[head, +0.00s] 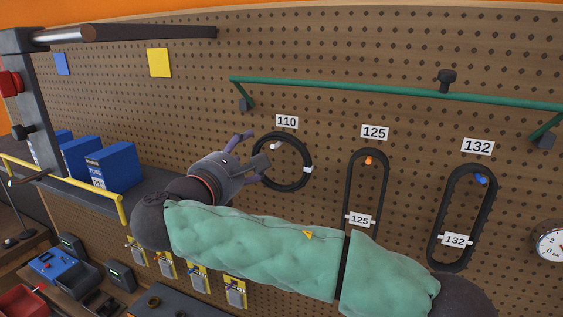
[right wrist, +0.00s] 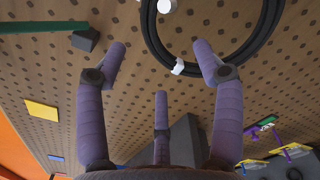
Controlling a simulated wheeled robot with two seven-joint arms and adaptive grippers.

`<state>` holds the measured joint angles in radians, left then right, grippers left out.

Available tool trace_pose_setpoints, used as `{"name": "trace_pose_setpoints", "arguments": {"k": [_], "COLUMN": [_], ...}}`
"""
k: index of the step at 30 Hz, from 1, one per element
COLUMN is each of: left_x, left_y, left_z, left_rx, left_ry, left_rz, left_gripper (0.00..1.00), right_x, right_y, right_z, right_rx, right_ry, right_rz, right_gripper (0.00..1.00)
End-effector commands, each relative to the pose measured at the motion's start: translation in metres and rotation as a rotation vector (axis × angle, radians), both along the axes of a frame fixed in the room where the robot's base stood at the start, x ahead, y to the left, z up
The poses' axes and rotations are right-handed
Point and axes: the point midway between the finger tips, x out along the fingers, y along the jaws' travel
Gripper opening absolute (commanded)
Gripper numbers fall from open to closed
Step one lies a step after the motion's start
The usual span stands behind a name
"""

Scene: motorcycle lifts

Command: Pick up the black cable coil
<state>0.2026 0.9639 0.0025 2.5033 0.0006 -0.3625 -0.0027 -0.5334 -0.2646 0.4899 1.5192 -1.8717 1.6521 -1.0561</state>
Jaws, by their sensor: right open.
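The black cable coil (head: 285,189) is a round loop hanging on a pale peg on the brown pegboard, under a white "110" label (head: 286,121). A small white tag sits on its right side. My right gripper (head: 256,149) is open and empty at the coil's left side, its fingers pointing toward the board. In the right wrist view the coil (right wrist: 262,30) shows at the upper right, with one finger of my gripper (right wrist: 160,50) close to its lower edge. I cannot tell whether that finger touches it. My left gripper is not in view.
Two longer black loops hang to the right, labelled 125 (head: 350,190) and 132 (head: 435,225). A green rail (head: 390,91) runs above them. Blue boxes (head: 120,168) stand on a shelf at left behind a yellow bar (head: 65,187). A gauge (head: 552,245) is at far right.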

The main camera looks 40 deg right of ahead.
Motion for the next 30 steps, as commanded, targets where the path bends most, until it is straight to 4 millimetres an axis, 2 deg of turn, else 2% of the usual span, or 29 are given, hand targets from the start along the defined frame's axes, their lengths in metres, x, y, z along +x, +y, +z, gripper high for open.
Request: {"name": "trace_pose_setpoints", "arguments": {"k": [12,22,27,29,30], "left_x": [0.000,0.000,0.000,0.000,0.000], "left_y": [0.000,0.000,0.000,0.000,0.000], "left_z": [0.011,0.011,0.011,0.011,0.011], "left_rx": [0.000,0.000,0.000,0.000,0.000], "left_ry": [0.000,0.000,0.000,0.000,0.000], "left_rz": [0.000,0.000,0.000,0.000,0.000], "left_gripper": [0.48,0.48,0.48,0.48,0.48], "right_x": [0.022,0.025,0.025,0.025,0.025], "right_y": [-0.041,-0.046,-0.046,-0.046,-0.046], "right_z": [0.002,0.001,0.001,0.001,0.001], "right_rx": [0.000,0.000,0.000,0.000,0.000], "right_ry": [0.001,0.000,0.000,0.000,0.000], "right_rz": [-0.001,0.001,0.001,0.001,0.001], "right_gripper": [0.68,0.68,0.20,0.03,0.00]}}
